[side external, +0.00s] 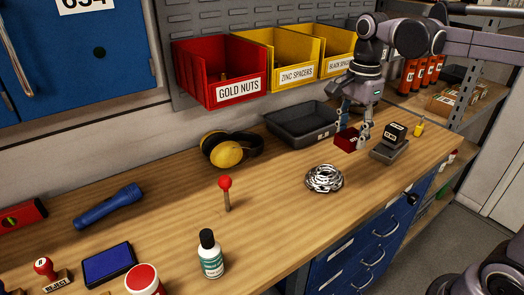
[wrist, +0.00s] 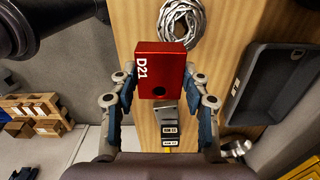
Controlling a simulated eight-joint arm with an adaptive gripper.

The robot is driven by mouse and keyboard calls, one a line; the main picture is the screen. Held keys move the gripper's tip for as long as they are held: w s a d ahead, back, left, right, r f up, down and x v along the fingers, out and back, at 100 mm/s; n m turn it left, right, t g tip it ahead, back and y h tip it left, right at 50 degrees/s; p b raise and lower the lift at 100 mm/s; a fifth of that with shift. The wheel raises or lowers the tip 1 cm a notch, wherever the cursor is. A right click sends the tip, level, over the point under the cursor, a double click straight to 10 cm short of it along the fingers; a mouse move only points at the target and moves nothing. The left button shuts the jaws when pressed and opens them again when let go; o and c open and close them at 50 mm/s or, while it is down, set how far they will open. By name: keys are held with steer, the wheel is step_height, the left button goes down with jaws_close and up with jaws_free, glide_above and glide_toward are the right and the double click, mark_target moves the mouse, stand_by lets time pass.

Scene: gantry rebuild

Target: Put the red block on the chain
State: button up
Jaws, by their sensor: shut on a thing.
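A red block (side external: 347,139) marked "D21" is held in my gripper (side external: 357,133), raised above the bench. In the wrist view the red block (wrist: 160,70) sits between the two fingers of my gripper (wrist: 160,88), which are closed on its sides. A silver chain (side external: 324,179) lies coiled in a pile on the wooden bench, below and slightly left of the block in the side view.
A dark grey tray (side external: 300,125) lies behind the chain. Bench space around the chain is clear.

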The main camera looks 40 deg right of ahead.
steer(key=s+d+r, duration=0.2)
steer(key=d+r, duration=0.1)
steer(key=d, duration=0.5)
glide_above(326, 168)
steer(key=shift+n, duration=0.3)
step_height(326, 168, down, 7)
steer(key=shift+d+f, duration=0.1)
steer(key=shift+f, duration=2.05)
steer(key=shift+f, duration=0.15)
steer(key=o, duration=1.3)
steer(key=shift+o, duration=0.2)
